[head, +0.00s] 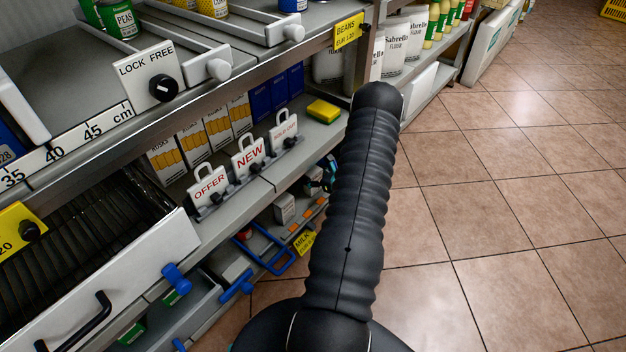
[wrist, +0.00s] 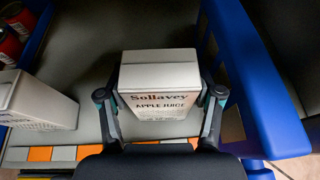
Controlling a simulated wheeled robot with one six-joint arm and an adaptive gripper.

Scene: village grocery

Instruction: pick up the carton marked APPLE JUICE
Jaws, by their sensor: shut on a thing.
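The carton marked APPLE JUICE (wrist: 158,78) is pale grey with dark print and stands in the middle of the wrist view, label facing me. My gripper (wrist: 160,98) has one finger at each side of it and is shut on it. Whether the carton's base touches the shelf is hidden. In the head view my arm covers most of my gripper (head: 322,182), which is at the low shelf; I cannot make out the held carton there.
In the wrist view a blue guard (wrist: 262,75) rises close right of the carton. Another pale carton (wrist: 35,103) stands to the left, with red cans (wrist: 10,45) behind it. In the head view the upper shelf (head: 265,187) overhangs the low one. The tiled floor (head: 500,220) at right is clear.

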